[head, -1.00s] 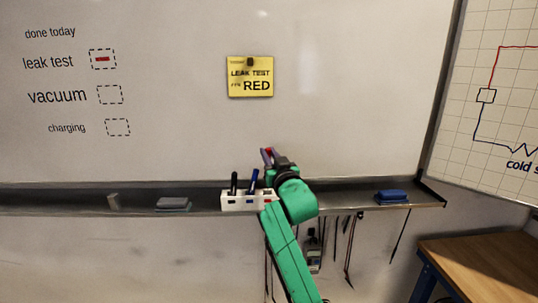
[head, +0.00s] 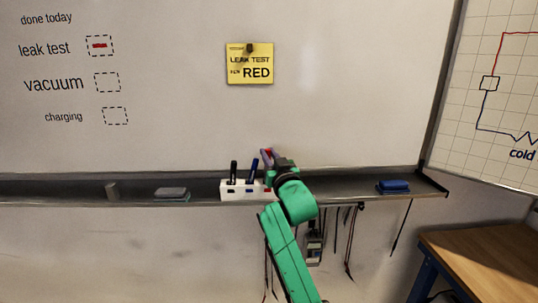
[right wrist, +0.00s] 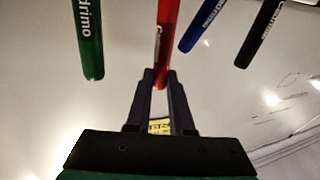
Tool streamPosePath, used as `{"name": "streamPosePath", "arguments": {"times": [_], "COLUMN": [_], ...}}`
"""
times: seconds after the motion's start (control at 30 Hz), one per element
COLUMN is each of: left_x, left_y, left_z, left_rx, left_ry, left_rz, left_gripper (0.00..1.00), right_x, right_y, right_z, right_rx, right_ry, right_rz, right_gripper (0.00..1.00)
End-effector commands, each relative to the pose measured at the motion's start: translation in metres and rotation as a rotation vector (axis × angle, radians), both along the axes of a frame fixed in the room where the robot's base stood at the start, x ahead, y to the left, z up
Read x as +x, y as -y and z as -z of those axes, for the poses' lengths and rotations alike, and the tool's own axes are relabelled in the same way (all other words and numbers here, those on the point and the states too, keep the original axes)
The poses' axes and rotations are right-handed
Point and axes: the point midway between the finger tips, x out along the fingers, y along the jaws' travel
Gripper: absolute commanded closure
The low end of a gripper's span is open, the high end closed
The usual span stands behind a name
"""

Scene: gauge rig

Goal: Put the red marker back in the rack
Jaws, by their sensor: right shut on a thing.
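The white rack (head: 236,190) stands on the whiteboard's tray, with a black marker (head: 233,172) and a blue marker (head: 253,168) upright in it. My right gripper (head: 267,157) is above the rack's right end. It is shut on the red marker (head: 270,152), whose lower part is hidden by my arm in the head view. In the right wrist view the red marker (right wrist: 165,45) sits between the fingertips (right wrist: 161,78). A green marker (right wrist: 89,40), the blue marker and the black marker flank it there. I cannot tell whether the red marker touches the rack. My left gripper is not in view.
The tray (head: 340,187) also holds a grey eraser (head: 171,193), a small grey block (head: 112,191) and a blue eraser (head: 393,186). A yellow note (head: 250,64) reads "LEAK TEST" and "RED". Cords hang below the tray. A wooden table (head: 490,255) stands at right.

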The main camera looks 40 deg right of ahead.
Motion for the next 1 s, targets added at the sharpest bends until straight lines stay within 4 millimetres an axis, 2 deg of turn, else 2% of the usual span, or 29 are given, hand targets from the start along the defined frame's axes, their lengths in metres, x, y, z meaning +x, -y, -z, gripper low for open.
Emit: {"name": "streamPosePath", "arguments": {"times": [0.3,0.33,0.4,0.43,0.63,0.67,0.73,0.77,1.0], "left_x": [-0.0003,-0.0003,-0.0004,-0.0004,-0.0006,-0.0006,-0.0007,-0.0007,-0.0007], "left_y": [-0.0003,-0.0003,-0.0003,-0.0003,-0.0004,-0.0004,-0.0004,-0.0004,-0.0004], "left_z": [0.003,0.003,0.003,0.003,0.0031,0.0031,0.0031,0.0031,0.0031], "left_rx": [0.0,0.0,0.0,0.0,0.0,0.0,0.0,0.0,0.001], "left_ry": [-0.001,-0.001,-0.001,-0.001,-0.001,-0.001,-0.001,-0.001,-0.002], "left_rz": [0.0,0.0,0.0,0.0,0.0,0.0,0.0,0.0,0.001], "left_gripper": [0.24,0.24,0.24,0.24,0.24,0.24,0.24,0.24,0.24], "right_x": [0.0,0.0,0.0,0.0,0.0,0.0,0.0,0.0,0.0], "right_y": [0.0001,0.0001,0.0001,0.0001,0.0001,0.0001,0.0,0.0,0.0], "right_z": [0.0044,0.0044,0.0044,0.0044,0.0043,0.0044,0.0044,0.0044,0.0044], "right_rx": [0.0,0.0,0.0,0.0,0.0,0.0,0.0,0.0,0.0], "right_ry": [0.0,0.0,0.0,0.0,0.0,0.0,0.0,0.0,0.0], "right_rz": [0.0,0.0,0.0,0.0,0.0,0.0,0.0,0.0,0.0], "right_gripper": [1.0,0.76,0.49,0.45,0.45,0.41,0.14,0.1,0.1]}}
